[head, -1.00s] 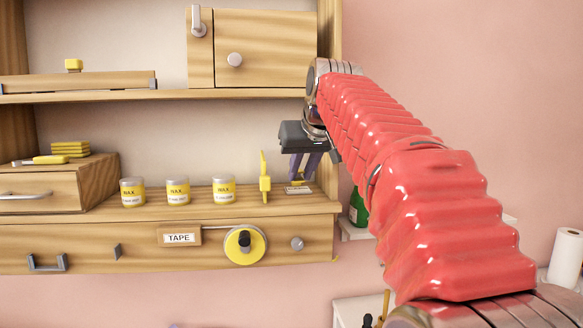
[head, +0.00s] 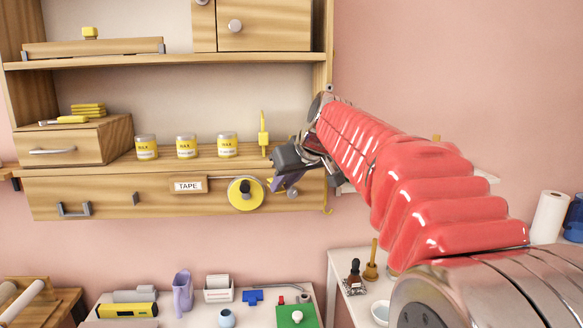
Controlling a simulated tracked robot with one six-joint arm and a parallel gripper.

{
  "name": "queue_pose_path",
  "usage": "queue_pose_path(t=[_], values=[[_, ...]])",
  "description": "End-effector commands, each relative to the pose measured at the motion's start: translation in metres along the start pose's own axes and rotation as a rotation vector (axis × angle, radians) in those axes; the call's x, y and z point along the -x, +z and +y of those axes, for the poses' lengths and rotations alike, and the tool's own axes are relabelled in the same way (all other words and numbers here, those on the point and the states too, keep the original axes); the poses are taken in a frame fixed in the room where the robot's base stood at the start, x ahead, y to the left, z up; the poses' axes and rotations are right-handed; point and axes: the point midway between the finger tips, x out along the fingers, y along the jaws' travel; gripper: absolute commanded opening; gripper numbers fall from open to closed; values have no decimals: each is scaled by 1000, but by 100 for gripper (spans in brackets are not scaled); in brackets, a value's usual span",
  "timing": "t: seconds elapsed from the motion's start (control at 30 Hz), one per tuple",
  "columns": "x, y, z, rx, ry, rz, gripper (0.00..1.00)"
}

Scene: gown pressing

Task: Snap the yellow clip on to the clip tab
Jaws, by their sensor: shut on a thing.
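My gripper (head: 283,182), with a dark grey body and purple fingers, is in front of the right end of the drawer front, beside the yellow tape disc (head: 236,197). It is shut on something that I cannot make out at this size. A slim upright yellow piece with a thicker block partway up (head: 263,139) stands on the shelf just left of my gripper, apart from it. I cannot tell whether this is the yellow clip. I cannot pick out the clip tab. My gripper and arm hide the right end of the shelf.
Several wax jars (head: 186,147) stand on the shelf. A small wooden drawer box (head: 75,145) is at its left. Below, a white table (head: 180,322) holds a purple jug (head: 183,293) and a green board (head: 297,316).

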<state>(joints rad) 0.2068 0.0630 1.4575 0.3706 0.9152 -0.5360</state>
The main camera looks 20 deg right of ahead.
Motion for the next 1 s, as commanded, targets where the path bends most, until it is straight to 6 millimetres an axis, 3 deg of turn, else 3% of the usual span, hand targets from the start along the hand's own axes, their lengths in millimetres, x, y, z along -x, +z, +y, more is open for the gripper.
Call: queue_pose_path(t=[0.37,0.57,0.73,0.9,1.0], values=[[-60,42,-25,97,-102,-4,0],[-106,86,-44,155,-162,-6,0],[-146,138,-56,187,-194,-7,0],[-169,181,-62,198,-204,-5,0],[-176,195,-63,203,-204,-2,0]])
